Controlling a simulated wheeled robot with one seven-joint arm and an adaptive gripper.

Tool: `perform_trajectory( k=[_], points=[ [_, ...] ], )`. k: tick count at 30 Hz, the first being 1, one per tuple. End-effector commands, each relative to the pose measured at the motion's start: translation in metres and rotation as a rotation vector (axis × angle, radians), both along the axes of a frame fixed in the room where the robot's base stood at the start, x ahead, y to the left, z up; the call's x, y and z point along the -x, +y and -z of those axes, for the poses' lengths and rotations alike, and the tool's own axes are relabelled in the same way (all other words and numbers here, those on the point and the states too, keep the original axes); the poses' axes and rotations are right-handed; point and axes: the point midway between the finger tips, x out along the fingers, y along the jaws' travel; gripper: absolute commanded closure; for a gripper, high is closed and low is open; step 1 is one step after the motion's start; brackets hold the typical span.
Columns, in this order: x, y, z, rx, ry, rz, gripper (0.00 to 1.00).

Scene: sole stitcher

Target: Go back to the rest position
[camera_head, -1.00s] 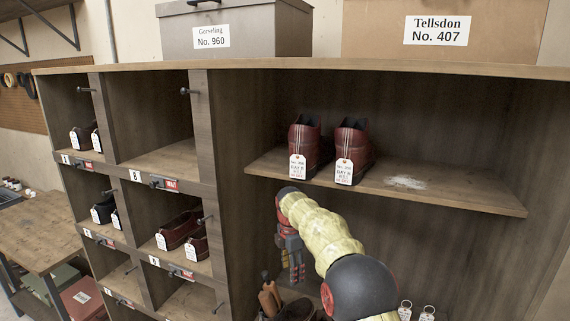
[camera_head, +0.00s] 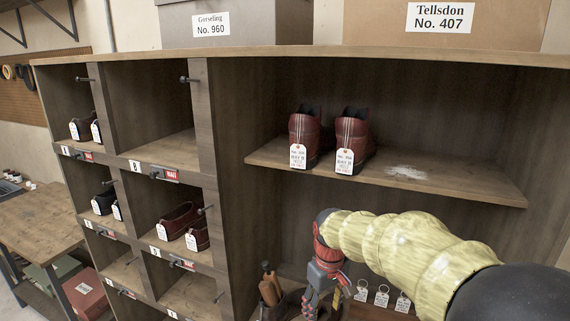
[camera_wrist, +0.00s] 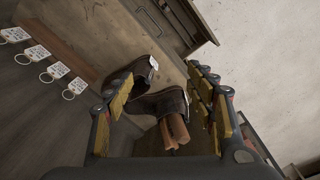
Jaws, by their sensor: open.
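My gripper (camera_head: 315,298) hangs in front of the lower part of the large open bay, below the shelf, at the end of my yellow-sleeved arm. In the wrist view my gripper (camera_wrist: 160,100) has its yellow-padded fingers spread wide, with nothing held between them. Beyond the fingers lie dark footwear (camera_wrist: 160,103) and brown wooden handles (camera_wrist: 174,130), partly hidden by the fingers. The handles also show beside my gripper in the head view (camera_head: 269,285).
A red-brown pair of tagged shoes (camera_head: 305,135) stands on the bay's shelf (camera_head: 450,188), above my arm. Tagged key rings (camera_head: 382,297) hang low, right of my gripper. Cubbies with shoes (camera_head: 180,222) fill the left. Boxes (camera_head: 245,25) sit on top.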

Motion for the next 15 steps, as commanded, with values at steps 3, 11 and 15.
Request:
perform_trajectory(
  k=[3,11,15],
  points=[
    [0.038,-0.014,-0.015,-0.015,-0.030,0.118,0.45],
    [0.115,-0.041,-0.034,-0.050,-0.097,0.322,0.45],
    [0.155,-0.052,-0.039,-0.069,-0.138,0.394,0.45]
  ],
)
